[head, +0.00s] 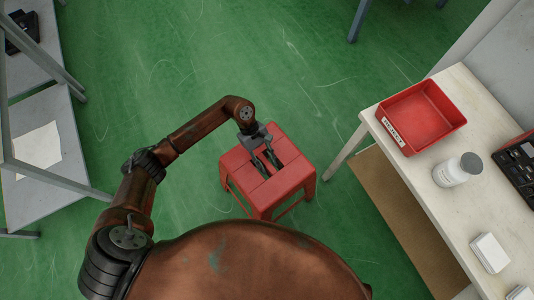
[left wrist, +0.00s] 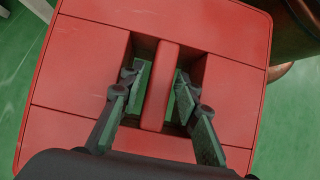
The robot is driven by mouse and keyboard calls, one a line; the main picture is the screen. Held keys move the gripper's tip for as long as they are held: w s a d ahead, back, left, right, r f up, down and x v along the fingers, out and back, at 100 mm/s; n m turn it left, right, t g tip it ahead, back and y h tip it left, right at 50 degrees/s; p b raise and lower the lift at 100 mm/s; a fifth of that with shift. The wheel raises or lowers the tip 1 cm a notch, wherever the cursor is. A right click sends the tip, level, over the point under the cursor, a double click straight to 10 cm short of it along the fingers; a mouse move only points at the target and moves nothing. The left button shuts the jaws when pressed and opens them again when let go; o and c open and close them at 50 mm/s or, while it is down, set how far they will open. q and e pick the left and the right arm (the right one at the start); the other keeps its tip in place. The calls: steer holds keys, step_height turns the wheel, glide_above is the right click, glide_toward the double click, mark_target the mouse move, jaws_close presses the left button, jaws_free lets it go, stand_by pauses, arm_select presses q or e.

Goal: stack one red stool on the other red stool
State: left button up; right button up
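One red stool (head: 286,186) stands upright on the green floor near the middle of the head view. I see no second red stool. The stool's seat (left wrist: 80,65) fills most of the left wrist view and has two slots with a narrow red bar between them. My left gripper (head: 266,163) is above the seat, pointing down. In the left wrist view its fingers (left wrist: 160,88) are spread on either side of the bar, with gaps between them and the bar. Whether the fingertips are inside the slots is hard to tell. My right gripper is not in view.
A pale table (head: 436,184) on the right holds a red bin (head: 424,116), a white jar (head: 457,170) and white boxes (head: 489,253). A grey metal shelf (head: 62,150) stands at the left. The green floor beyond the stool is clear.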

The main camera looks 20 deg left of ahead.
arm_select(q)
steer(key=shift+o, duration=0.6)
steer(key=shift+s+a+f, duration=0.1)
steer(key=shift+f, duration=0.05)
steer(key=v, duration=1.2)
